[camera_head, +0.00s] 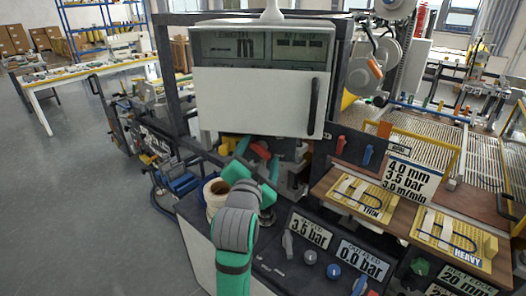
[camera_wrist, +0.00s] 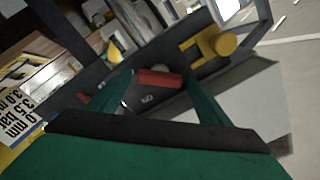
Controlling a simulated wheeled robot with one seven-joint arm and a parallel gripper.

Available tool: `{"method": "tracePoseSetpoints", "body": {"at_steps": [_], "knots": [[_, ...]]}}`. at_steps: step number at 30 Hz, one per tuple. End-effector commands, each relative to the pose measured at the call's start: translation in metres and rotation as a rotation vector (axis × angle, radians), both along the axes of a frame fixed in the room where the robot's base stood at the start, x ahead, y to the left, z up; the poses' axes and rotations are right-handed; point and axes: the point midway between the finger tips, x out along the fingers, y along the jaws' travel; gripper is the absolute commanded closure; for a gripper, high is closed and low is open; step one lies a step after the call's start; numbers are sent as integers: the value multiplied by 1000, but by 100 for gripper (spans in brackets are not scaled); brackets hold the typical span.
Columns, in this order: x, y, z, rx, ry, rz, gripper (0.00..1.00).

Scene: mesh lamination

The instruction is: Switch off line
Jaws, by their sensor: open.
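My gripper (camera_head: 258,158) is reached in under the white cabinet of the laminating machine, its fingers partly hidden by my own arm in the head view. In the wrist view, my green fingers (camera_wrist: 158,100) stand apart. A red handle-like part (camera_wrist: 158,78) on a dark panel shows between them, beyond the tips; I cannot tell whether they touch it. A red part (camera_head: 260,149) also shows by the gripper in the head view. No part is clearly readable as the line switch.
The white cabinet (camera_head: 250,103) with a dark handle overhangs my gripper. The front panel holds readouts of 3.5 bar (camera_head: 309,231) and 0.0 bar (camera_head: 362,261). Red (camera_head: 340,145) and blue (camera_head: 367,155) levers stand to the right.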

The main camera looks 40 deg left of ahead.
Motion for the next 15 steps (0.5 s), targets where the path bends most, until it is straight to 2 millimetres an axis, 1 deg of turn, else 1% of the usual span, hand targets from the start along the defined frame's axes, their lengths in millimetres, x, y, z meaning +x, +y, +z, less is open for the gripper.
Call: {"method": "tracePoseSetpoints", "body": {"at_steps": [8,9,11,12,13,15], "knots": [[1,-1,0,0,-1,-2,28],[1,-1,0,0,0,-3,38],[1,-1,0,0,0,-3,52],[1,-1,0,0,0,-3,62],[1,-1,0,0,0,-3,69],[1,-1,0,0,0,-3,69]]}}
